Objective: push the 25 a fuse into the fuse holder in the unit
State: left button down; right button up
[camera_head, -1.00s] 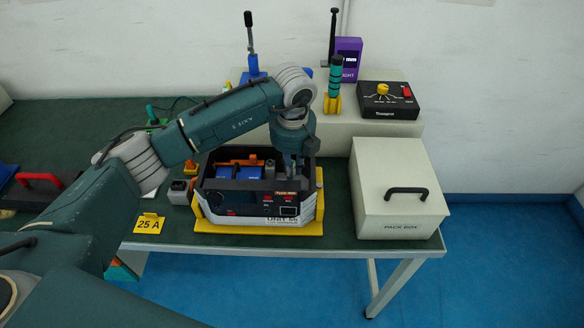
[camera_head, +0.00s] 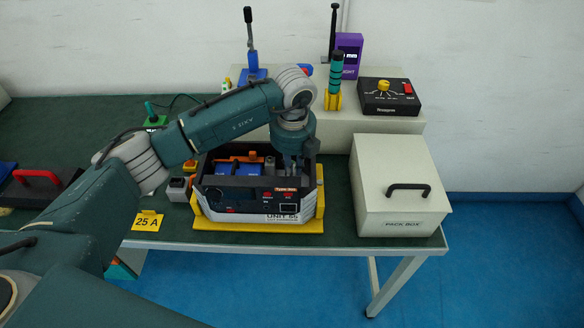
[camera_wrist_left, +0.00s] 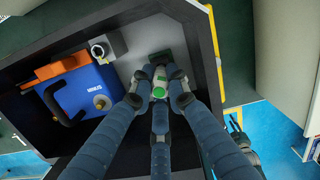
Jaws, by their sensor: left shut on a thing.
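The unit (camera_head: 258,201) is an open-topped dark box with a white lower front, sitting in a yellow cradle (camera_head: 258,228) on the bench. My left gripper (camera_head: 292,165) reaches down inside the unit at its right side. In the left wrist view my left gripper (camera_wrist_left: 160,92) has its blue fingers closed around a small whitish fuse (camera_wrist_left: 158,75) with a green mark. The fuse stands at a dark block (camera_wrist_left: 160,58) on the unit's floor, likely the fuse holder. The fingers hide the fuse's lower end, so I cannot tell how deep it sits. My right gripper is not in view.
Inside the unit are a blue block (camera_wrist_left: 80,100) with a black handle, an orange part (camera_wrist_left: 58,66) and a grey connector (camera_wrist_left: 108,46). A pack box (camera_head: 398,185) stands close on the right. A yellow 25 A sign (camera_head: 148,221) is at the bench's front edge.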

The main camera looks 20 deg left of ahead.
pick_arm(q)
jog(key=shift+f+b, duration=0.75)
jog(key=shift+f, duration=0.25)
jog(key=c, duration=1.6)
grip_release()
